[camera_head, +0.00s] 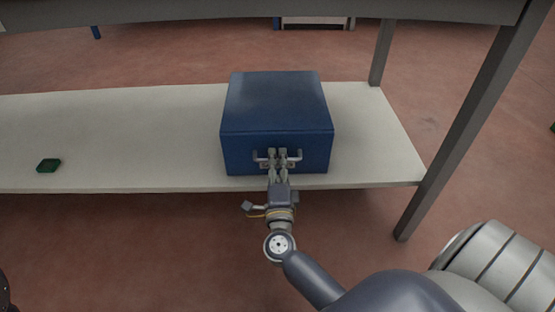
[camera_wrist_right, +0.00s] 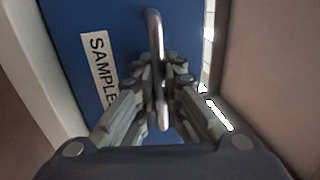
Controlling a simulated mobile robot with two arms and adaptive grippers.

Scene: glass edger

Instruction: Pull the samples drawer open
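The samples drawer is the front of a blue box (camera_head: 276,105) on the pale shelf (camera_head: 120,120). Its front is flush with the box, and no gap shows. A metal bar handle (camera_head: 296,157) crosses the lower front. In the right wrist view, the handle (camera_wrist_right: 154,40) runs between the fingers, beside a white label (camera_wrist_right: 99,70) reading "SAMPLE", its end hidden by a finger. My right gripper (camera_head: 278,153) is at the handle's middle, its fingers closed in on both sides of the bar; it also shows in the right wrist view (camera_wrist_right: 160,70). My left gripper is not in view.
A small dark green block (camera_head: 49,165) lies on the shelf at the left. A grey table leg (camera_head: 455,135) stands to the right of the shelf, and a tabletop edge (camera_head: 260,10) runs above. The reddish floor (camera_head: 150,250) in front of the shelf is clear.

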